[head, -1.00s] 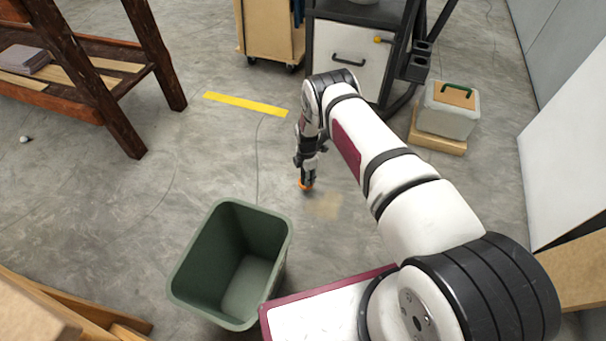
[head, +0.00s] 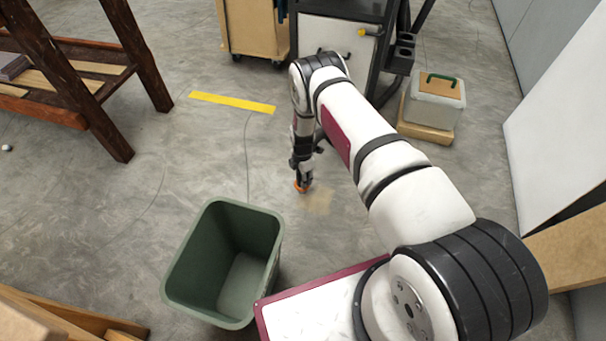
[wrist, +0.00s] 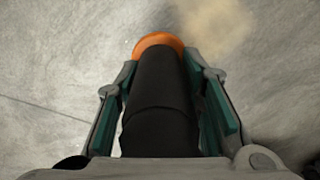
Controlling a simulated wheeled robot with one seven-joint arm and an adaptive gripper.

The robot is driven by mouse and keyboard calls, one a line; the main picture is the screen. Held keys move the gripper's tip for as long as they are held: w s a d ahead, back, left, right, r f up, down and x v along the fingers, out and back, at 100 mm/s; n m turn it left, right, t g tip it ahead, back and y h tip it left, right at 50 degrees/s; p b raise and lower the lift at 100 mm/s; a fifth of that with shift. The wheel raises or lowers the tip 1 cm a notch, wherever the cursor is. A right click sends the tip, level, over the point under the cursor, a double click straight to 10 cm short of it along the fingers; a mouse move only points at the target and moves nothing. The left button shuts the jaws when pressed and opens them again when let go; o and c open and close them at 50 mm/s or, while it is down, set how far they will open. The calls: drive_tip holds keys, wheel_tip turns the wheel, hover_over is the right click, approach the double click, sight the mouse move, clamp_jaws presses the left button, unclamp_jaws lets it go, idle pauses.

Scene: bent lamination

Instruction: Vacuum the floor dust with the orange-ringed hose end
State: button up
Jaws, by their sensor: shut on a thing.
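The hose end, a black tube (wrist: 160,95) with an orange ring (wrist: 158,40) at its tip, is held in my gripper (head: 302,180). In the wrist view the finger pads (wrist: 165,110) lie on both sides of the tube. In the head view the orange ring (head: 300,188) is low, at or just above the floor; contact cannot be told. The tan dust patch (head: 317,201) lies on the concrete just right of the ring. The dust (wrist: 215,25) also shows in the wrist view, beyond and right of the ring. The rest of the hose is not clearly visible.
A green bin (head: 181,262) stands open at the front left of the dust. A yellow floor strip (head: 232,102) lies behind. A grey box with a green handle (head: 436,100) sits at the back right. Floor left of my gripper is mostly clear.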

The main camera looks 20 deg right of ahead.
drive_tip(key=shift+s+d, duration=1.55)
drive_tip(key=shift+d, duration=2.3)
drive_tip(key=shift+s+a+p, duration=1.5)
drive_tip(key=shift+s+a, duration=0.3)
drive_tip(key=shift+s, duration=0.6)
wheel_tip(320, 180, up, 6)
drive_tip(key=p, duration=0.4)
drive_tip(key=shift+r, duration=0.2)
